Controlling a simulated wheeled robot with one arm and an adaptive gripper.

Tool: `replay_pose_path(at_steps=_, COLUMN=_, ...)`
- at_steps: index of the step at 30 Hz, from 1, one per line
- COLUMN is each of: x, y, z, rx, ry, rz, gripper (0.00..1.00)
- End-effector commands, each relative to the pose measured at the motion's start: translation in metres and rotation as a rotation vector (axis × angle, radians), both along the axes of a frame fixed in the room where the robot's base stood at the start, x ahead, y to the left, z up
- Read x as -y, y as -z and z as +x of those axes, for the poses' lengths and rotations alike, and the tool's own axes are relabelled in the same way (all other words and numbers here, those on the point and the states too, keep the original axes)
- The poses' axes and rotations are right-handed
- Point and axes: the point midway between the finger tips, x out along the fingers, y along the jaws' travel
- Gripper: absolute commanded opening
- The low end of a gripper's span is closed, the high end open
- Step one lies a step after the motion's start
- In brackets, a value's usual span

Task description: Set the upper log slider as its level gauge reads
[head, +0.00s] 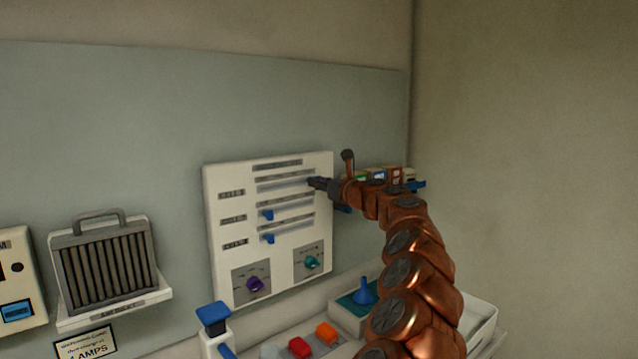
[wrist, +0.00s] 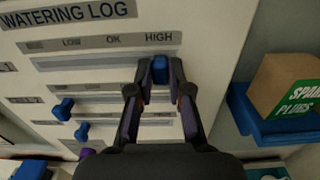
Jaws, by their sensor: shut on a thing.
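The white watering log panel (head: 222,285) is on the wall, with three horizontal slider slots. In the wrist view my gripper (wrist: 160,72) is shut on the blue upper slider knob (wrist: 160,66), which sits under the HIGH label (wrist: 158,37) at the right end of its slot. LOW and OK lie to its left. In the head view my gripper (head: 318,184) covers the upper knob. The middle knob (head: 267,215) and lower knob (head: 268,238) are blue and sit toward the left of their slots. I cannot make out a level gauge for the upper slider.
A purple dial (head: 255,284) and a teal dial (head: 312,262) are low on the panel. A blue shelf (wrist: 255,118) with a spare plugs box (wrist: 287,88) is close to the right of my gripper.

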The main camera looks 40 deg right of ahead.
Motion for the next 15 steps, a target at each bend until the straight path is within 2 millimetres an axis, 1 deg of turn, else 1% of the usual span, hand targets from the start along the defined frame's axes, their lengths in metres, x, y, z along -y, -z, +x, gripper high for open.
replay_pose_path(at_steps=1, x=0.0040, y=-0.0022, z=-0.0015, rx=0.004, ry=0.010, rz=0.000, gripper=0.21)
replay_pose_path(at_steps=6, x=0.0028, y=-0.0019, z=-0.0010, rx=0.004, ry=0.007, rz=0.000, gripper=0.39)
replay_pose_path(at_steps=8, x=0.0024, y=-0.0018, z=-0.0008, rx=0.003, ry=0.006, rz=0.000, gripper=0.44)
replay_pose_path(at_steps=15, x=0.0017, y=-0.0015, z=-0.0007, rx=0.003, ry=0.005, rz=0.000, gripper=0.44)
